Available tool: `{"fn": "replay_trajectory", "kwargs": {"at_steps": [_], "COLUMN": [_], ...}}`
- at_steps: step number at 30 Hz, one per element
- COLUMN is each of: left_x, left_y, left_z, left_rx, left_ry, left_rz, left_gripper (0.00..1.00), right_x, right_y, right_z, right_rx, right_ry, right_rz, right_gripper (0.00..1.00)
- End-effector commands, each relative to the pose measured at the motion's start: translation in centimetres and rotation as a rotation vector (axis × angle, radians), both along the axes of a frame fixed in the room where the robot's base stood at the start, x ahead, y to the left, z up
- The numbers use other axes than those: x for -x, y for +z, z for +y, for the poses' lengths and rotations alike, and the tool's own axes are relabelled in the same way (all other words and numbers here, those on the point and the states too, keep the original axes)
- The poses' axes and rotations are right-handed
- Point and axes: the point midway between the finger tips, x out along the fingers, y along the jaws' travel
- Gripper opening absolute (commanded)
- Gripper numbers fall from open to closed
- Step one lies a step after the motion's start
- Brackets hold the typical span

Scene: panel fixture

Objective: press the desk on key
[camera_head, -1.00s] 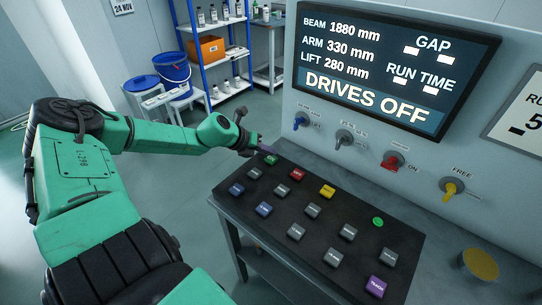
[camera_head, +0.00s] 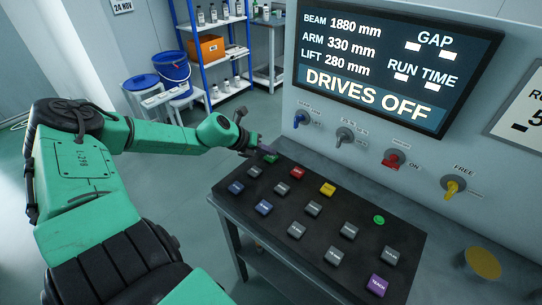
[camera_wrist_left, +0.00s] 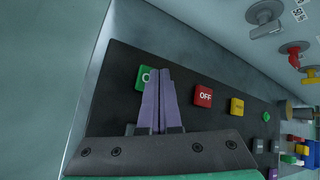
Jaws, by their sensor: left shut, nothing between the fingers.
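The desk's green key (camera_head: 271,158) is at the far left corner of the dark key panel (camera_head: 290,225). It also shows in the left wrist view (camera_wrist_left: 143,76), partly hidden behind the fingers, with only the start of its lettering visible. My left gripper (camera_head: 262,150) is shut and empty, with its purple fingers pointing at the green key. In the left wrist view the fingertips (camera_wrist_left: 158,72) overlap the key's right part. I cannot tell whether they touch it. My right gripper is not in view.
A red OFF key (camera_head: 297,173) and a yellow key (camera_head: 327,189) sit along the same row. Several grey, blue and purple keys fill the panel. The screen (camera_head: 385,65) reads DRIVES OFF. Switches, including a red one (camera_head: 393,160), line the wall behind the panel.

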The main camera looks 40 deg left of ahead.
Motion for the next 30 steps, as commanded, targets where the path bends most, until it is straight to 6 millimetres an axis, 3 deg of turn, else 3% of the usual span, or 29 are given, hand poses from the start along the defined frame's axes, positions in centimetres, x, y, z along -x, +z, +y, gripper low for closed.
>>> {"fn": "replay_trajectory", "kwargs": {"at_steps": [30], "left_x": [0.03], "left_y": [-0.76], "left_z": [-0.03], "left_rx": [0.0], "left_ry": [-0.001], "left_rz": [0.001], "left_gripper": [0.0], "right_x": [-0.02], "right_y": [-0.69], "right_z": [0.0], "right_rx": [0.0], "right_ry": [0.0], "right_rz": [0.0], "right_gripper": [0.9]}}
